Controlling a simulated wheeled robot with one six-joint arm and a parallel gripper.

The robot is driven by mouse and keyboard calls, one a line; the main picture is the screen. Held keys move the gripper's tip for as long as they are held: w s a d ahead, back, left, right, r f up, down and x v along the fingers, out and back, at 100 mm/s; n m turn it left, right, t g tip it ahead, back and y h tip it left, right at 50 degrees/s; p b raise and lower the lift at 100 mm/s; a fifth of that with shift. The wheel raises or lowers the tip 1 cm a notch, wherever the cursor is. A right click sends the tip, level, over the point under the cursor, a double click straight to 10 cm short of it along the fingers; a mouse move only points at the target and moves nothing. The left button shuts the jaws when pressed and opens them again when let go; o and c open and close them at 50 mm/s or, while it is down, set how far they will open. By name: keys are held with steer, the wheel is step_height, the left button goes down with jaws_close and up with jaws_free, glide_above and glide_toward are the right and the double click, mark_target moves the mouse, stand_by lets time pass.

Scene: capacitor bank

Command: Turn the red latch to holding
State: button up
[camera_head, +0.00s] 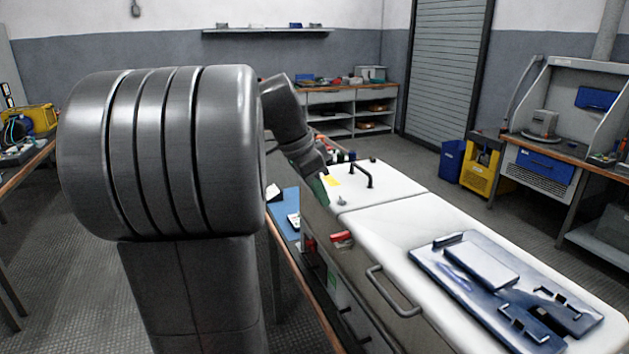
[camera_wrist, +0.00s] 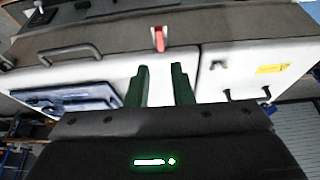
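The red latch (camera_head: 342,239) sits on the grey front side of the long cabinet (camera_head: 385,225), just below the white top, near the seam between two lids. It also shows in the wrist view (camera_wrist: 159,39), upright in the picture on a small pale mount. My gripper (camera_wrist: 160,70) has two dark green fingers, spread apart with nothing between them. In the wrist view the latch lies beyond the fingertips, roughly in line with the gap, and looks untouched. In the head view my arm hides most of the gripper. Markings around the latch are too small to read.
A dark handle (camera_head: 393,292) juts from the cabinet side right of the latch. A blue tray (camera_head: 430,252) with parts lies on the white top. Another black handle (camera_head: 362,173) and a yellow label (camera_head: 331,181) are on the far lid. A blue-topped bench (camera_head: 286,206) stands beside the cabinet.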

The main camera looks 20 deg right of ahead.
mark_target(339, 234)
steer(key=v, duration=0.2)
steer(key=shift+a+r, duration=0.1)
steer(key=shift+r, duration=0.25)
steer(key=shift+f, duration=0.1)
steer(key=x, duration=1.3)
steer(key=shift+f, duration=0.4)
steer(key=shift+r, duration=0.1)
